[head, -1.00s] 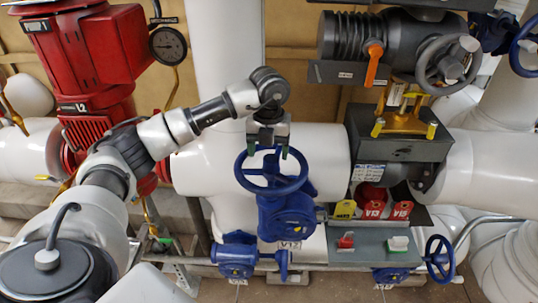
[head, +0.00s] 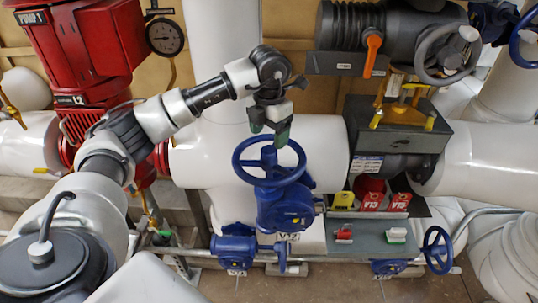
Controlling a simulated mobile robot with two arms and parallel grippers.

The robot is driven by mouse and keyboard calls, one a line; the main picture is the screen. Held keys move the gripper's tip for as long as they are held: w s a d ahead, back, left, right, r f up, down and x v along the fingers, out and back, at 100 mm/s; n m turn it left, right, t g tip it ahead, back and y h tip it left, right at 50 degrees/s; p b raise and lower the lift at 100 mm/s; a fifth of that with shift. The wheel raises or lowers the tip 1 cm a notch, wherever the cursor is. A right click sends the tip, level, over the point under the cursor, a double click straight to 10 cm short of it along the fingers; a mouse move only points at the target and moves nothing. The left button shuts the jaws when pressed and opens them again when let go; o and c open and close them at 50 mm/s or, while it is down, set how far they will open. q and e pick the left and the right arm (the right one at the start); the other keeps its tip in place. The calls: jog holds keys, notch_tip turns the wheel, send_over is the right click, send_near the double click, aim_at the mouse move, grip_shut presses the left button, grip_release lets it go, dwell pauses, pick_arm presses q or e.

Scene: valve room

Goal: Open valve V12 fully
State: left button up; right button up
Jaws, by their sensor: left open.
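Valve V12 is a blue valve body (head: 285,208) with a blue handwheel (head: 269,160) on top, in the middle of the head view. Its tag (head: 288,238) hangs below and is partly legible. My left gripper (head: 269,132) points down above the far part of the handwheel. Its two dark green fingertips are apart, with nothing seen between them. I cannot tell whether they touch the rim. My right gripper is not in view.
A red pump (head: 90,55) with a gauge (head: 165,37) stands at the left. A grey box (head: 395,140) with a yellow handle, a panel (head: 368,235) and tags are at the right. Smaller blue valves (head: 235,247) sit low. White pipes run behind.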

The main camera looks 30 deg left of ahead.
pick_arm(q)
jog(key=m+b, duration=0.1)
jog(key=m, duration=0.7)
jog(key=shift+m+b, duration=0.3)
jog(key=shift+m, duration=0.1)
jog(key=m+b, duration=0.1)
jog(key=m, duration=0.7)
jog(key=m+b, duration=0.1)
jog(key=m, duration=0.8)
jog(key=shift+f+b, duration=0.1)
jog(key=shift+b, duration=0.2)
